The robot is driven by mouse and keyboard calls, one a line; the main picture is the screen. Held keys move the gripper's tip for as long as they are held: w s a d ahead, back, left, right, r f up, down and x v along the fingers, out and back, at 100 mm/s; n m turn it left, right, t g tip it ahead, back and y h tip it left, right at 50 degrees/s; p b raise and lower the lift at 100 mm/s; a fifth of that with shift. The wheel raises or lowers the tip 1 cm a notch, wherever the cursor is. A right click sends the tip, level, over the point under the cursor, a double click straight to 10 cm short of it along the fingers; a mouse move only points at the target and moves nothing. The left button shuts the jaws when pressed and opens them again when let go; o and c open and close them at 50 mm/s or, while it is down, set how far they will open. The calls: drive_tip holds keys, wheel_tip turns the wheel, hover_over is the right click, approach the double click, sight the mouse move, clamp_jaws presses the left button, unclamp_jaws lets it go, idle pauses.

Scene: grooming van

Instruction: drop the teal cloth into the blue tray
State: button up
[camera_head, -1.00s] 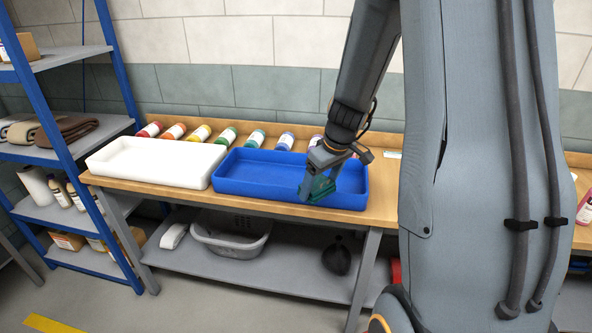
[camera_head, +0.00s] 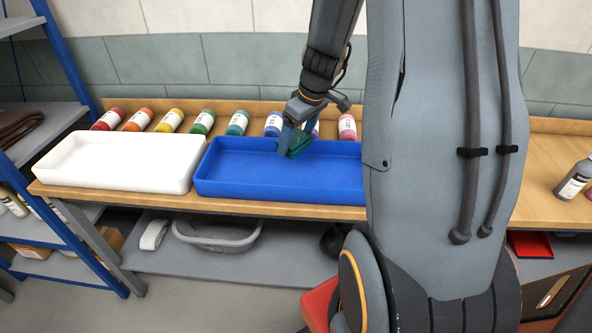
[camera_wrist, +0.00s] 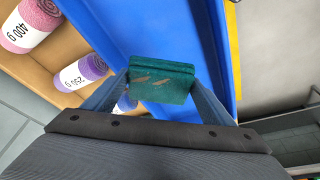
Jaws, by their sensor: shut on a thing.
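The teal cloth (camera_head: 297,140) is a small folded piece, and my gripper (camera_head: 291,143) is shut on it. In the wrist view the cloth (camera_wrist: 163,82) sits between the two fingers (camera_wrist: 163,90), with brownish marks on its face. The blue tray (camera_head: 240,190) stands on the wooden bench, and the cloth is seen over its back part. The wrist view shows the blue tray (camera_wrist: 125,25) behind the cloth. I cannot tell how high above the tray floor the cloth is. My arm hides the tray's right end in the head view.
A white tray (camera_head: 115,185) stands to the left of the blue one. A blue-framed shelf (camera_head: 60,60) is at the left. A grey basket (camera_head: 217,236) sits on the lower shelf.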

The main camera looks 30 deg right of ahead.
drive_tip(key=shift+f+b, duration=1.25)
drive_tip(key=shift+f, duration=1)
drive_tip(key=o, duration=1.1)
drive_tip(key=shift+r, duration=0.1)
drive_tip(key=shift+b+v, duration=0.7)
drive_tip(key=shift+v, duration=3.15)
drive_tip(key=shift+a, duration=0.1)
